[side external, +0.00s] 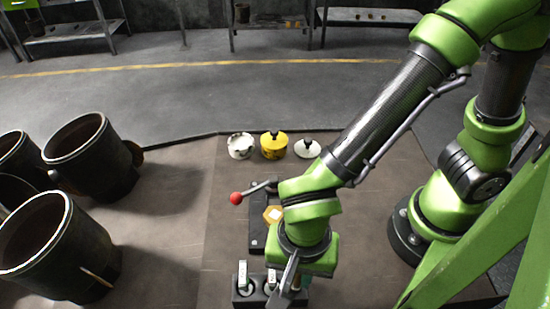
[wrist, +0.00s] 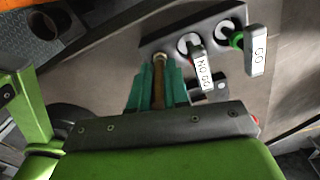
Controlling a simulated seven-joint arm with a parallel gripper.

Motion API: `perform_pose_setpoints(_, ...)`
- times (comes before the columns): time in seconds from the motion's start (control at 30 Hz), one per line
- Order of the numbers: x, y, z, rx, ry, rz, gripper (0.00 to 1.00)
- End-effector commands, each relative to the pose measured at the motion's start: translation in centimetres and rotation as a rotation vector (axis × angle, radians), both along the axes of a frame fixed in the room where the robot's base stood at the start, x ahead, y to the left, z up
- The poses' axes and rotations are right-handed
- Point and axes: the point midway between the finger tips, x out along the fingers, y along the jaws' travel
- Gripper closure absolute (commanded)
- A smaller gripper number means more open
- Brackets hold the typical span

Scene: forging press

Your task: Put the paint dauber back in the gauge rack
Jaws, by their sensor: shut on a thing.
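The gauge rack (side external: 250,300) is a dark block at the bottom of the side view, and it also shows in the wrist view (wrist: 205,20). It holds a gauge marked NO GO (wrist: 198,65) and a gauge marked GO (wrist: 256,52), each in its own hole. My gripper (wrist: 158,88) has teal fingers shut on the paint dauber (wrist: 158,80), whose brown handle shows between them. The gripper is at the rack's end beside the NO GO gauge. The dauber's lower end is hidden, so I cannot tell whether it is in a hole.
A white pot (side external: 241,146), a yellow pot (side external: 273,145) and a small white-topped pot (side external: 307,148) stand farther back. Large dark cylinders (side external: 60,245) stand at left.

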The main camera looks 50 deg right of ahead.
Motion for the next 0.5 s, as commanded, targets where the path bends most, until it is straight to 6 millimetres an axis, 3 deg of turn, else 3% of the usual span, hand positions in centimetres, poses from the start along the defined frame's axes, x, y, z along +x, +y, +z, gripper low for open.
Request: perform_pose_setpoints(0.5,-0.02,-0.01,-0.88,-0.001,0.001,-0.001,1.0)
